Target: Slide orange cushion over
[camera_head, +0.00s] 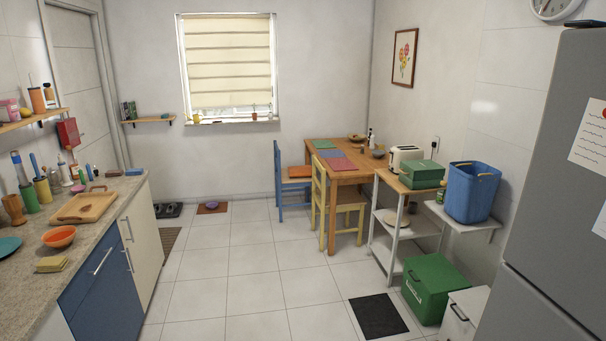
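An orange cushion (299,171) lies on the seat of the blue chair (279,185), at the far left side of the wooden table (345,178). It is small in view, and the table and the yellow chair (322,200) stand close on its right. Neither of my grippers is in view.
Open tiled floor (255,265) lies between the left counter (100,220) and the table. A dark mat (378,316), a green box (430,288) and a white shelf cart (405,225) stand or lie at the right, before the grey fridge (550,190).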

